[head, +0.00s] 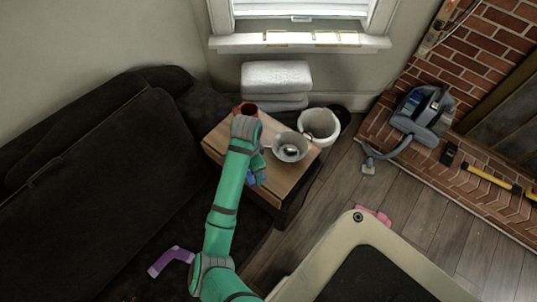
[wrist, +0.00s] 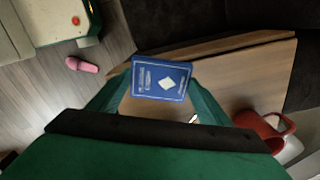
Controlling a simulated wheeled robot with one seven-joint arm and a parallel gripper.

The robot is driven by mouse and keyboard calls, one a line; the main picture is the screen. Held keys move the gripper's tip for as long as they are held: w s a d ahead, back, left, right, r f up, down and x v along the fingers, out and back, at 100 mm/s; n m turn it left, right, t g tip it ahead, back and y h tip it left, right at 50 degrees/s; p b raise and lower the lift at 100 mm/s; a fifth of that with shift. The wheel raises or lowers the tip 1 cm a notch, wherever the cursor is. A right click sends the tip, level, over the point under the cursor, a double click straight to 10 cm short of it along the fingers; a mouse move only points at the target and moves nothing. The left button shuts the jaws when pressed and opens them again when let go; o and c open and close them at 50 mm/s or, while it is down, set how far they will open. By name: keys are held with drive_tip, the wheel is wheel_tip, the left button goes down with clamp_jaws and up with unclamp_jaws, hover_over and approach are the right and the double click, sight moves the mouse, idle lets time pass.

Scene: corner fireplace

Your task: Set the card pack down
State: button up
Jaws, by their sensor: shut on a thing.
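The card pack (wrist: 161,80) is a blue box with a white diamond on its face. In the wrist view it is between the two fingers of my gripper (wrist: 160,90), which is shut on it. In the head view a small blue bit of the pack (head: 252,181) shows beside my gripper (head: 257,177). My gripper is over the small wooden side table (head: 290,181), near its front edge. I cannot tell whether the pack touches the table top.
A red mug (wrist: 266,128) and a grey bowl (head: 290,147) stand on the table. A white bucket (head: 318,126) is behind it. A pink slipper (wrist: 82,65) lies on the floor.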

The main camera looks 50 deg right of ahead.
approach(270, 162)
drive_tip(key=a+f, duration=0.3)
drive_tip(key=shift+a+f, duration=0.15)
drive_tip(key=shift+a, duration=0.1)
drive_tip(key=shift+w+d+f, duration=0.15)
drive_tip(key=shift+d+f, duration=0.1)
drive_tip(key=shift+d, duration=0.15)
drive_tip(key=d+f, duration=0.2)
drive_tip(key=d, duration=0.1)
drive_tip(key=shift+w+a+f, duration=0.1)
drive_tip(key=shift+a, duration=0.1)
drive_tip(key=o, duration=0.8)
drive_tip(key=shift+d+f, duration=0.1)
drive_tip(key=shift+f, duration=0.05)
